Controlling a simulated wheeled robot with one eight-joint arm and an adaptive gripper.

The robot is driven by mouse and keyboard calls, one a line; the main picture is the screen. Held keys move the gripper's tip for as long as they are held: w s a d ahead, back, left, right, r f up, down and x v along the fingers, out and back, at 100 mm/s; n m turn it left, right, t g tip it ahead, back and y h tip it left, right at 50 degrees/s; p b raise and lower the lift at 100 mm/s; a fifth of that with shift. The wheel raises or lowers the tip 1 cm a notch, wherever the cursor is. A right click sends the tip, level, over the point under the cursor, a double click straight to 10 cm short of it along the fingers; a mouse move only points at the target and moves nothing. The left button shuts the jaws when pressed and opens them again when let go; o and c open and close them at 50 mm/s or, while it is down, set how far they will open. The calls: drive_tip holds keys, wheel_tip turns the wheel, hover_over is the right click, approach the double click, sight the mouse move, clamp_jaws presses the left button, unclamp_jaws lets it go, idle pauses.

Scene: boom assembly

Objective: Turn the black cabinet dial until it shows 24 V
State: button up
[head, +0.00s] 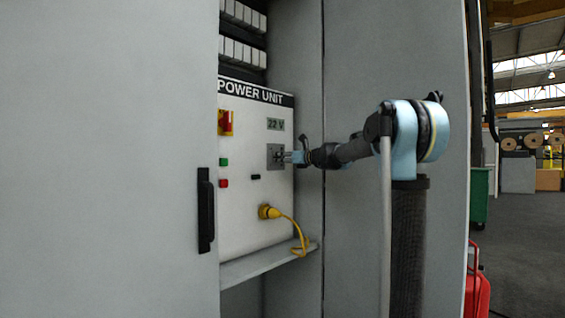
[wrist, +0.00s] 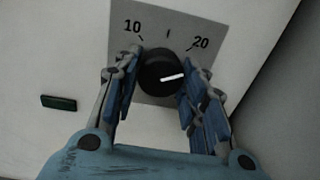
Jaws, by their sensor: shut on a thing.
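The black dial (wrist: 161,72) sits on a grey scale plate (wrist: 183,17) marked 10 and 20 in the wrist view. Its white pointer line points right, slightly up, past the 20 mark. My gripper (wrist: 158,85) has its blue-padded fingers on both sides of the dial, shut on it. In the head view my gripper (head: 290,157) reaches the dial plate (head: 275,150) on the white panel, and hides most of the dial. The display (head: 275,124) above the plate reads 22 V.
The POWER UNIT panel (head: 240,185) also bears a red-and-yellow switch (head: 226,122), a green button (head: 225,162), a red button (head: 224,183) and a yellow plug (head: 268,211) with a cable. The cabinet's grey side wall (head: 308,110) stands close on the right.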

drive_tip(key=m, duration=0.4)
drive_tip(key=shift+m, duration=0.4)
drive_tip(key=shift+w+d+m, duration=0.1)
drive_tip(key=shift+m, duration=0.2)
drive_tip(key=o, duration=1.1)
drive_tip(key=shift+c, duration=0.2)
drive_tip(key=v, duration=1.2)
drive_tip(key=shift+w, duration=0.1)
